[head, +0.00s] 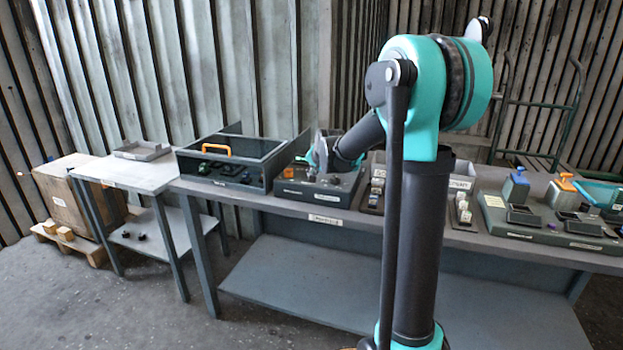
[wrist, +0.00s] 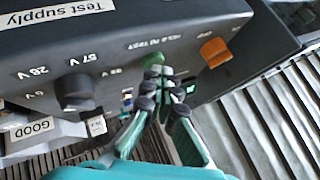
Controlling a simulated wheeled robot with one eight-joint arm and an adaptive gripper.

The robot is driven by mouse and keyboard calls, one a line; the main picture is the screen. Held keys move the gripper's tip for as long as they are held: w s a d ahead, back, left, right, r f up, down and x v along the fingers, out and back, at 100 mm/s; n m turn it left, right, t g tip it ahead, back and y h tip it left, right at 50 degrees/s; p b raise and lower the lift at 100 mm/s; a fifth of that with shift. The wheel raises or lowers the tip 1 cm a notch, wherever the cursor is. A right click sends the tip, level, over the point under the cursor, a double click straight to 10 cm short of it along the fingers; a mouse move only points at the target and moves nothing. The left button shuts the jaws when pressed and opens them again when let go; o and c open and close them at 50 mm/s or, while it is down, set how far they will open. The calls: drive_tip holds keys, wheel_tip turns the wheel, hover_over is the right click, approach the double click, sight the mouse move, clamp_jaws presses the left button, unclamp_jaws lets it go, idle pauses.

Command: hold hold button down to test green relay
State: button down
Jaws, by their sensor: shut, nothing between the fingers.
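The dark test supply box (wrist: 120,30) fills the upper part of the wrist view; it also shows on the bench in the head view (head: 318,187). The "HOLD TO TEST" label is beside a green button (wrist: 152,60). My gripper (wrist: 161,76) is shut and empty, with its fingertips at the button, overlapping its lower edge. I cannot tell whether they touch it or whether it is pressed. I cannot make out a green relay for certain.
A black voltage knob (wrist: 75,92) is left of the button, and an orange rocker switch (wrist: 214,52) is to its right. A "GOOD" label (wrist: 30,130) is at lower left.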

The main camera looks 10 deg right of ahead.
drive_tip(key=shift+r, duration=0.85)
drive_tip(key=shift+r, duration=2.5)
drive_tip(key=s+d+f+n+g, duration=0.1)
drive_tip(key=s+d+f+n, duration=0.1)
drive_tip(key=s+f, duration=0.5)
drive_tip(key=s+d+f+n+g+h, duration=0.1)
drive_tip(key=s+f, duration=0.7)
drive_tip(key=s, duration=1.2)
drive_tip(key=s+d+f+n+g, duration=0.2)
drive_tip(key=s+d+f+n, duration=0.2)
drive_tip(key=s+f, duration=0.4)
drive_tip(key=s, duration=0.5)
drive_tip(key=shift+s+d+g+h, duration=0.25)
drive_tip(key=shift+s+g+h, duration=0.05)
drive_tip(key=shift+g, duration=0.1)
drive_tip(key=shift+r, duration=0.1)
